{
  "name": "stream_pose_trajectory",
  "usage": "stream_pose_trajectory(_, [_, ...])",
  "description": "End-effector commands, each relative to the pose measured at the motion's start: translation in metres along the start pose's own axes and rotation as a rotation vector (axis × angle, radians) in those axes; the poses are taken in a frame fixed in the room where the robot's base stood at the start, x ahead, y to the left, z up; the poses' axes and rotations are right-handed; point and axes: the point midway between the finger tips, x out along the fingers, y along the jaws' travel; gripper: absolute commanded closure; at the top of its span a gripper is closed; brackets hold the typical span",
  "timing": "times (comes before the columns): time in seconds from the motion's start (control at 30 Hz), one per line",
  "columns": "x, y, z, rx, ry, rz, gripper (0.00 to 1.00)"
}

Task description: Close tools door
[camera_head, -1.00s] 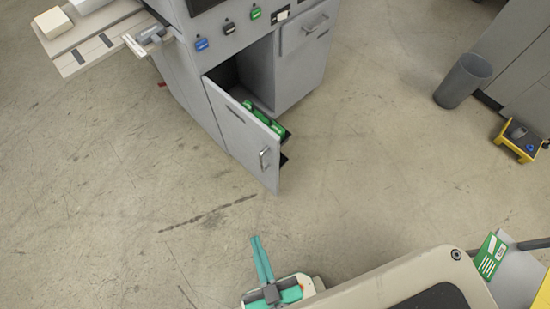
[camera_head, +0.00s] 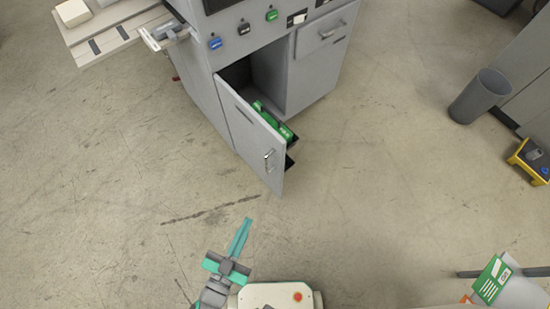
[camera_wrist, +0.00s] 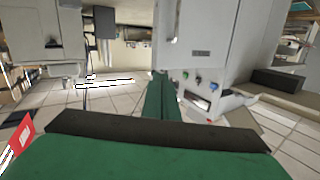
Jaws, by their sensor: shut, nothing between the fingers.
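The tools door (camera_head: 248,138) is a grey panel on the lower front of the laminator cabinet. It stands swung open, with a metal handle (camera_head: 269,160) near its free edge. Behind it, a dark cavity and green items (camera_head: 271,122) show. My gripper (camera_head: 247,222) has teal fingers pressed together and empty. It is in front of the door, below its free edge in the head view, and apart from it. In the wrist view, the shut green fingers (camera_wrist: 161,98) point ahead towards a grey cabinet (camera_wrist: 205,40).
A grey bin (camera_head: 479,97) and a yellow step stool (camera_head: 531,160) stand at the right. A tray shelf (camera_head: 105,30) juts out at the upper left. A green card (camera_head: 491,279) shows at the lower right. The floor around the door is clear.

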Motion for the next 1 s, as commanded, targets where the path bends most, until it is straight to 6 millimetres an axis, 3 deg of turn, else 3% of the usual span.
stream_pose_trajectory(0.2, [0.048, -0.042, 0.017, 0.009, 0.066, 0.2, 1.0])
stream_pose_trajectory(0.4, [0.096, -0.063, 0.022, -0.019, 0.102, 0.361, 1.0])
stream_pose_trajectory(0.67, [0.128, -0.071, 0.022, -0.055, 0.114, 0.463, 1.0])
stream_pose_trajectory(0.87, [0.142, -0.066, 0.021, -0.059, 0.116, 0.474, 1.0])
stream_pose_trajectory(1.0, [0.161, -0.055, 0.017, -0.06, 0.117, 0.474, 1.0])
